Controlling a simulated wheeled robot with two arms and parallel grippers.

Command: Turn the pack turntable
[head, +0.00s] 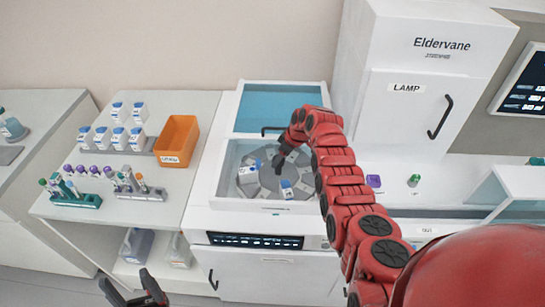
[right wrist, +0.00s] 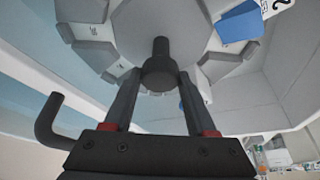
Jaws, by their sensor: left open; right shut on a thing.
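The grey pack turntable (head: 268,200) sits in an open white bay of the machine, with a few blue-and-white packs on it, one at the front (head: 287,190). In the right wrist view the turntable hub (right wrist: 140,20) has a dark knob (right wrist: 160,68) at its centre. My right gripper (right wrist: 158,88) is shut on this knob, a finger on each side. In the head view my right gripper (head: 279,162) reaches down into the bay, and my arm hides part of the turntable's right side. My left gripper (head: 137,290) is open and empty, low at the left, away from the turntable.
A blue-tinted lid panel (head: 278,107) stands behind the bay, with a dark handle near its lower edge. To the left, a counter holds an orange bin (head: 176,139), several blue-and-white packs and racks of tubes (head: 77,198). The tall lamp cabinet (head: 412,120) stands right of the bay.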

